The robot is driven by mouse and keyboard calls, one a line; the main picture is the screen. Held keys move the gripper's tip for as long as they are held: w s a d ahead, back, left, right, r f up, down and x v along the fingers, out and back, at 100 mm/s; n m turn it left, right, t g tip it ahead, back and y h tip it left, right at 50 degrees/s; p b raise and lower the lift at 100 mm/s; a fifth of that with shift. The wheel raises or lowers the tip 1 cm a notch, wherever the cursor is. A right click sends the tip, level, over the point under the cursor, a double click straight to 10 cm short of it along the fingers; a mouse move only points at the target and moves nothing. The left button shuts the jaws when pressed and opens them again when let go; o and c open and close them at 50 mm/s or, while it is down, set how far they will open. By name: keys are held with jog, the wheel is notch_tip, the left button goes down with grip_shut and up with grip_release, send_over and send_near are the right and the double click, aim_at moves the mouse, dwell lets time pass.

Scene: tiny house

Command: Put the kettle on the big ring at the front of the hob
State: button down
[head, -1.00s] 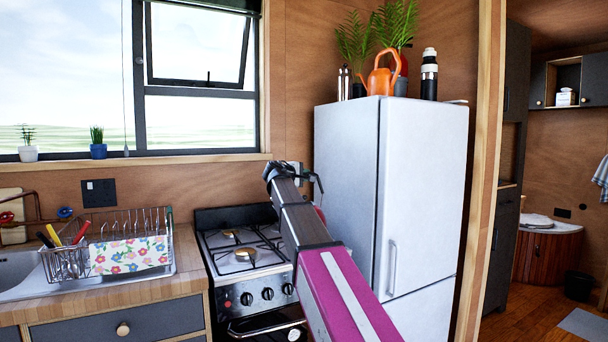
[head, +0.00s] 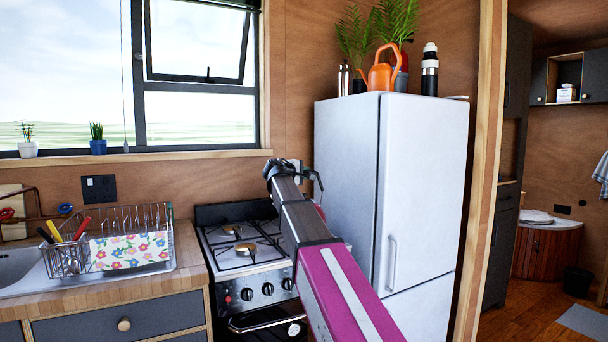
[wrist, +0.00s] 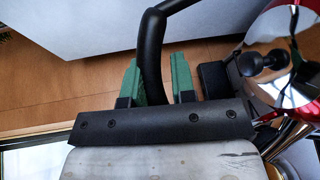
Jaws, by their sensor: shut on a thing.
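The kettle shows in the wrist view as a red and chrome body (wrist: 304,92) at the right edge, with a black handle (wrist: 152,55). My gripper (wrist: 155,72) has its two green fingers on either side of this handle and is shut on it. In the head view my arm hides most of the kettle; a sliver of red (head: 320,212) shows beside the arm. The hob (head: 217,248) is below and left of my gripper. Two burners show on its left side, the front one (head: 245,249) and the back one (head: 232,229). My arm covers the hob's right side.
The tall white fridge (head: 345,160) stands close to the right of the hob and my arm. A worktop (head: 188,262) with a dish rack (head: 70,262) lies left of the hob. The visible burners are bare.

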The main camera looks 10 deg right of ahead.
jog(key=shift+f, duration=0.1)
jog(key=c, duration=1)
grip_release()
jog(key=shift+o, duration=0.7)
jog(key=shift+f, duration=0.15)
jog(key=shift+s, duration=0.1)
